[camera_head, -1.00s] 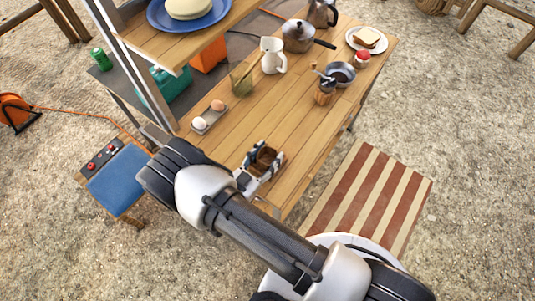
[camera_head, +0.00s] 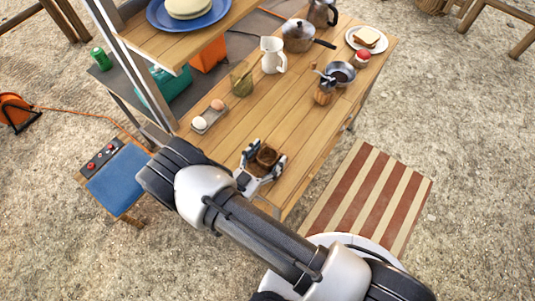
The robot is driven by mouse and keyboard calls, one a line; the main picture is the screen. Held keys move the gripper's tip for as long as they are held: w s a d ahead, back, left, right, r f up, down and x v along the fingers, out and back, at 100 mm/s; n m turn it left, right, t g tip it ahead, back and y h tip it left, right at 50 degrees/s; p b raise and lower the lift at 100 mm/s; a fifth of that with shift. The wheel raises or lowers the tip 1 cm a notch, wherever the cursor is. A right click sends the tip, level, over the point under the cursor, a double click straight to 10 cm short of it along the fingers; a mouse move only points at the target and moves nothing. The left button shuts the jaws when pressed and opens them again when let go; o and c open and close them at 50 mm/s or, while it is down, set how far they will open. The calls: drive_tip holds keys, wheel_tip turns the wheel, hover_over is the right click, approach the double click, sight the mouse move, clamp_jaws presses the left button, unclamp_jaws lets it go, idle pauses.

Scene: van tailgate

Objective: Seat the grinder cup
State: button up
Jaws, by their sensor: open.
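The brown wooden grinder cup (camera_head: 267,156) stands near the front end of the wooden table. My gripper (camera_head: 265,156) is open around it, with one fingertip on its left and one on its right. The lower part of the cup is hidden by the gripper, and I cannot tell whether a finger touches it. The grinder (camera_head: 324,94), a small wooden body with a crank on top, stands farther back near the table's right edge, apart from the cup.
On the table (camera_head: 290,125), a tray (camera_head: 209,118) with eggs, a greenish container (camera_head: 241,83), a white pitcher (camera_head: 273,56), a pot (camera_head: 298,36), a small pan (camera_head: 341,73), a red-topped jar (camera_head: 361,59) and a sandwich plate (camera_head: 367,39) stand around. The middle boards are clear.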

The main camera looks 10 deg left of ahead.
drive_tip(key=v, duration=1.2)
idle(0.3)
